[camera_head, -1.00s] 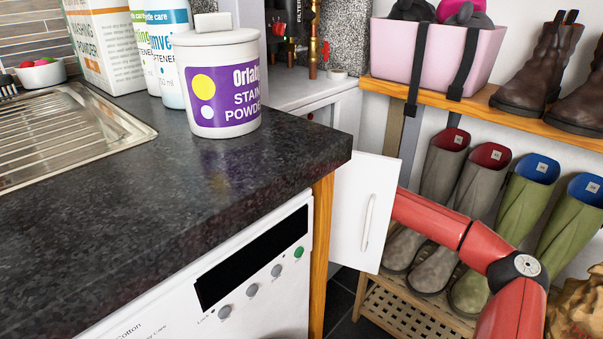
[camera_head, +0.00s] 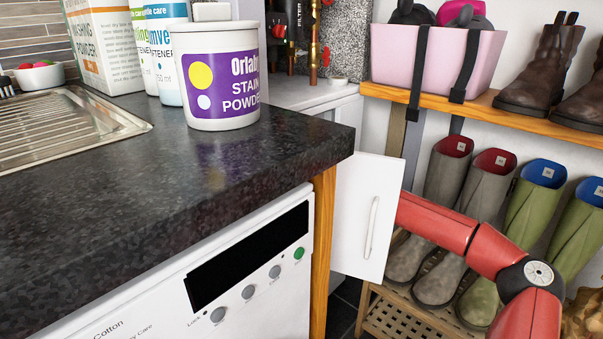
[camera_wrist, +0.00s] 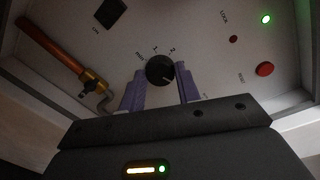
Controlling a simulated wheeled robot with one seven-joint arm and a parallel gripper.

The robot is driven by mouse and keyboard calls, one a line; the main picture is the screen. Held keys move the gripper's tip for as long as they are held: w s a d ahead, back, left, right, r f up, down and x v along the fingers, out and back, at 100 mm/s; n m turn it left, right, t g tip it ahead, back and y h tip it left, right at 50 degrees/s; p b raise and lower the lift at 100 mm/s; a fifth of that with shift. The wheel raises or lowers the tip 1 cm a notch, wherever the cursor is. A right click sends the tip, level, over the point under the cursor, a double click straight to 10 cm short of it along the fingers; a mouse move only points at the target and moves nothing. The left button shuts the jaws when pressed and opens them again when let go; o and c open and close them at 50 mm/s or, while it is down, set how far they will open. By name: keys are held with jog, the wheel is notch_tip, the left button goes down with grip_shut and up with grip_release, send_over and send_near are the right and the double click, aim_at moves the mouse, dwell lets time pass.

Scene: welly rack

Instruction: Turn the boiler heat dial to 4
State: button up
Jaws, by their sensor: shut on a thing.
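In the wrist view the boiler heat dial (camera_wrist: 160,71) is a round black knob on a pale panel. Markings including 1 and 2 show around its upper side; the lower markings are hidden by my gripper. A light pointer line on the knob points to the lower right. My gripper (camera_wrist: 160,82) has its two purple fingers on the left and right of the dial, closed on it. In the head view the dial and my gripper are hidden; only my red arm shows, reaching behind the open white cabinet door (camera_head: 367,220).
The wrist view shows a copper pipe with a valve (camera_wrist: 92,82), a black square (camera_wrist: 109,13), a red button (camera_wrist: 264,69) and a lit green light (camera_wrist: 266,19). The head view shows a dark worktop (camera_head: 200,190), a stain powder tub (camera_head: 221,75) and several boots near my arm.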

jog(key=o, duration=1)
jog(key=shift+c, duration=0.2)
jog(key=v, duration=0.7)
jog(key=shift+s+d, duration=0.3)
